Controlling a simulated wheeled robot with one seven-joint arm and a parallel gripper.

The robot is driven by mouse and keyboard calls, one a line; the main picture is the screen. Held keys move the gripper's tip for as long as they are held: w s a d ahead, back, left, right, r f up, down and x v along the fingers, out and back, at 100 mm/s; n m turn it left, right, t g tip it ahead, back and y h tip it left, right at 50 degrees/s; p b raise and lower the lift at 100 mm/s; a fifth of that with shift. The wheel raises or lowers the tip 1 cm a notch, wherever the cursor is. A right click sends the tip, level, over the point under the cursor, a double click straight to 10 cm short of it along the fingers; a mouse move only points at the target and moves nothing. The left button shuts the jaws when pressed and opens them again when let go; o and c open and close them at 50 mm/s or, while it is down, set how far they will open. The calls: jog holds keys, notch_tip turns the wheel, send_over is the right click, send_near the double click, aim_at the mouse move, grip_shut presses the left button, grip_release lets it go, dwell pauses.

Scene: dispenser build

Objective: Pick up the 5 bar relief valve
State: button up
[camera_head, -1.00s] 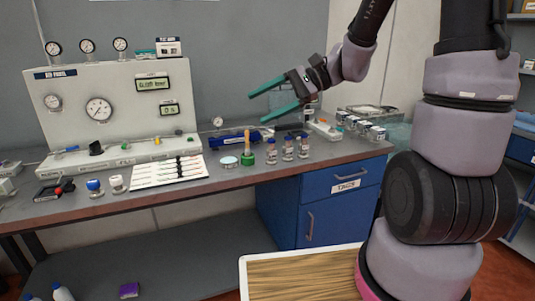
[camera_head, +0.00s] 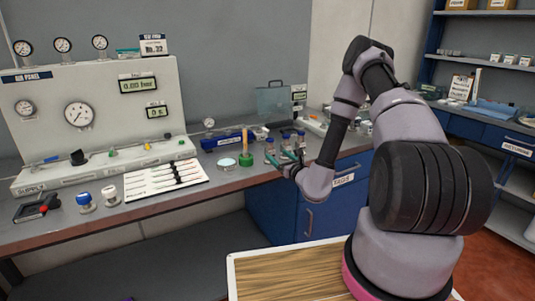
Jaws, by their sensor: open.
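No label that I can read names the 5 bar relief valve.
A green-based item with a wooden handle (camera_head: 246,155) stands left of the cylinders, beside a round pale disc (camera_head: 226,162). A gauge panel (camera_head: 110,105) and a white sheet with dark tools (camera_head: 165,178) are further left.

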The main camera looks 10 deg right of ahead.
jog(key=shift+w+f, duration=0.25)
jog(key=shift+w, duration=0.15)
jog(key=x, duration=1)
jog(key=shift+r, duration=0.1)
jog(key=shift+d, duration=0.1)
grip_shut()
